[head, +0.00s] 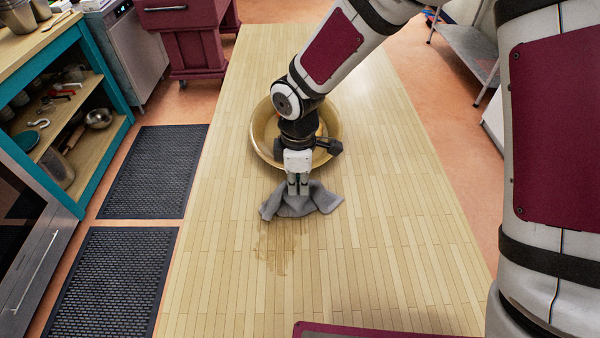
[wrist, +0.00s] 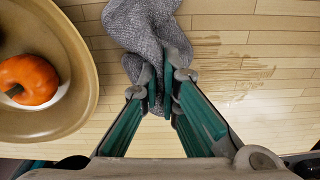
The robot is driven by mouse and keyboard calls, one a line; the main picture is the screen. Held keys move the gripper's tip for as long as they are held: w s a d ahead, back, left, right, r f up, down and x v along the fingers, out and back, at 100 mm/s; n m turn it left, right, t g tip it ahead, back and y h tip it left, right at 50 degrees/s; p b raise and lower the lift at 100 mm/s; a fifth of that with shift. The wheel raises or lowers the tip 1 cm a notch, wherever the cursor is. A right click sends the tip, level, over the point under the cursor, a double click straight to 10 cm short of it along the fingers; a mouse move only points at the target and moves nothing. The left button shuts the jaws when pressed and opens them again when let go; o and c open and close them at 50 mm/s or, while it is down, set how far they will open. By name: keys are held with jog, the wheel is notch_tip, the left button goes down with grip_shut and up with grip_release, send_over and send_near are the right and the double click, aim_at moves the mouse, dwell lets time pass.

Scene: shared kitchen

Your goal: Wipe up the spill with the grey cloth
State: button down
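The grey cloth (head: 318,200) is bunched up on the wooden table, at the far edge of the spill in the head view. It also shows in the wrist view (wrist: 148,30). My gripper (head: 298,188) points down into the cloth. In the wrist view its fingers (wrist: 160,92) are closed together with a fold of cloth pinched between them. The spill (head: 275,252) is a brownish wet patch of streaks on the table, nearer to me than the cloth. In the wrist view the spill (wrist: 225,65) lies to the right of the cloth.
A large tan bowl (head: 262,140) stands right behind my gripper. In the wrist view the bowl (wrist: 85,75) is on the left and holds an orange pumpkin-like thing (wrist: 30,78). The tabletop (head: 370,270) is bare to the right and front. Dark mats (head: 150,170) lie on the floor.

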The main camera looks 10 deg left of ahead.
notch_tip(320, 180, down, 4)
jog(key=shift+r+b, duration=0.25)
jog(key=shift+b, duration=0.5)
jog(key=c, duration=0.8)
grip_release()
jog(key=shift+f+b, duration=0.3)
jog(key=shift+f, duration=0.3)
grip_shut()
jog(key=shift+r, duration=0.5)
jog(key=shift+w, duration=0.1)
